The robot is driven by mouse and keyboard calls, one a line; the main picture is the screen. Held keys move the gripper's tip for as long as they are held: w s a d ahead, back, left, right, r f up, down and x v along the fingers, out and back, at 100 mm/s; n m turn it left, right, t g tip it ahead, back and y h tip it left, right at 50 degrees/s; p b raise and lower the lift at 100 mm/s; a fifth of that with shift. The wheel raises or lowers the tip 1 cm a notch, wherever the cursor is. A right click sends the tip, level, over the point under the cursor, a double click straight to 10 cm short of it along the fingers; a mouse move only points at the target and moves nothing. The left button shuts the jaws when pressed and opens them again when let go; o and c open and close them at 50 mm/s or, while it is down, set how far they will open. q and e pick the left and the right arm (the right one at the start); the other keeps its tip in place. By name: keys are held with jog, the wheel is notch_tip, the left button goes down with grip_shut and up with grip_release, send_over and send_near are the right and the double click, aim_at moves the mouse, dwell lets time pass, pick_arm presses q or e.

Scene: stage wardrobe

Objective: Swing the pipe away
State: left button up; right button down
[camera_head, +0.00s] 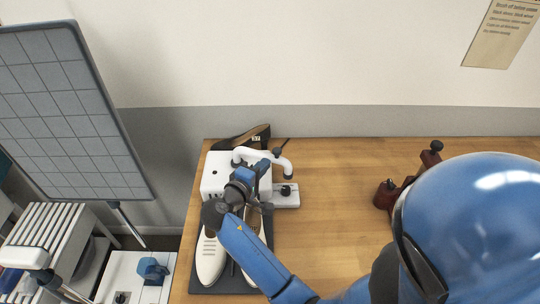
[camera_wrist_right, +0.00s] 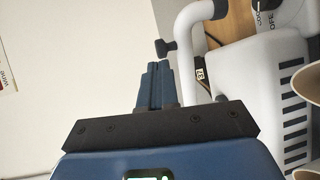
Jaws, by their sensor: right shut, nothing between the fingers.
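The pipe (camera_head: 262,155) is a white curved tube on top of a white machine (camera_head: 213,172) on the wooden table. Its right end bends down over a small white block with a black knob (camera_head: 286,189). A dark knob (camera_head: 277,152) sits by the pipe; it also shows in the wrist view (camera_wrist_right: 165,47). My right gripper (camera_head: 271,164) is shut and empty in front of the pipe. In the right wrist view its fingertips (camera_wrist_right: 156,66) are just below the dark knob, with the pipe (camera_wrist_right: 191,22) to their right. My left gripper is not seen.
Pale shoes (camera_head: 211,260) lie on a dark mat (camera_head: 207,288) in front of the machine. A dark shoe (camera_head: 248,136) is behind it. A dark red stand (camera_head: 385,197) is at right. The table middle (camera_head: 335,200) is clear. A grid panel (camera_head: 70,110) stands left.

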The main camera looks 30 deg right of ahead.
aim_at(277, 151)
jog(key=shift+p+x, duration=0.6)
jog(key=shift+x, duration=1.65)
jog(key=shift+w+d+r+n+t+y+p, duration=0.1)
jog(key=shift+w+d+n+t+y+p, duration=0.1)
jog(key=shift+d+n+t+y+p, duration=0.25)
jog(key=shift+w+d+n+t+y+p, duration=0.2)
jog(key=shift+d+n+t+p, duration=0.15)
jog(key=shift+d+t, duration=0.25)
jog(key=shift+w+d+n+t+y+p, duration=0.4)
jog(key=shift+d+n+t+y, duration=0.2)
jog(key=shift+d, duration=0.15)
jog(key=shift+x, duration=0.95)
jog(key=shift+a+r, duration=0.1)
jog(key=shift+r, duration=0.05)
jog(key=shift+s, duration=0.1)
